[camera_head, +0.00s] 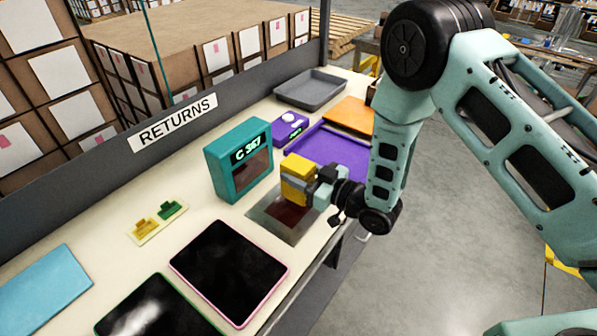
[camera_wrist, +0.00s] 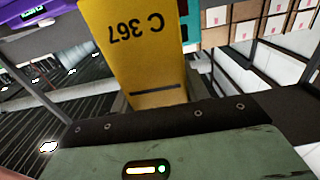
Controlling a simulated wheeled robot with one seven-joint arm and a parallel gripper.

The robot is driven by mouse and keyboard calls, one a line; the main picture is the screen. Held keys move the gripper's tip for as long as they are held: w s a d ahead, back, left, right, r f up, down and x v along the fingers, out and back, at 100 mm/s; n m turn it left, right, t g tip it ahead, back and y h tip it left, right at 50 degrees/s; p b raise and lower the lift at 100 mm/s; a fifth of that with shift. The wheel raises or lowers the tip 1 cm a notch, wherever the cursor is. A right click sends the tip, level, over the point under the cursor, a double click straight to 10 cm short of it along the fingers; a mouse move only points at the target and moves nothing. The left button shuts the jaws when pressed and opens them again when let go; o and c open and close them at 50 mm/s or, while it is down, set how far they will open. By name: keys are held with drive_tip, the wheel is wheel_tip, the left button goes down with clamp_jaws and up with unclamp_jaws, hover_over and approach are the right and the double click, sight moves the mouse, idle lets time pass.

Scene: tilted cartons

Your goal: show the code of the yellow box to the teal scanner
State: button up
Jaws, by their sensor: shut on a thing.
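The yellow box (camera_head: 298,166) is held in my gripper (camera_head: 304,186), above the counter just right of the teal scanner. My gripper is shut on the box. In the wrist view the yellow box (camera_wrist: 140,60) fills the upper middle, with "C 367" printed upside down on the visible face. The teal scanner (camera_head: 222,180) stands upright, its dark window facing right toward the box. Its green display reads "C 367". A gap shows between box and scanner. The box side facing the scanner is hard to make out.
A metal-framed dark plate (camera_head: 262,226) lies below the box. A purple device (camera_head: 291,122), purple tray (camera_head: 352,157), orange panel (camera_head: 349,108) and grey tray (camera_head: 311,88) are farther back. A pink-edged dark pad (camera_head: 228,268) and light-blue panel (camera_head: 45,288) lie nearer. A dark "RETURNS" wall borders the left.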

drive_tip(key=shift+r+p, duration=1.45)
drive_tip(key=shift+r, duration=1.5)
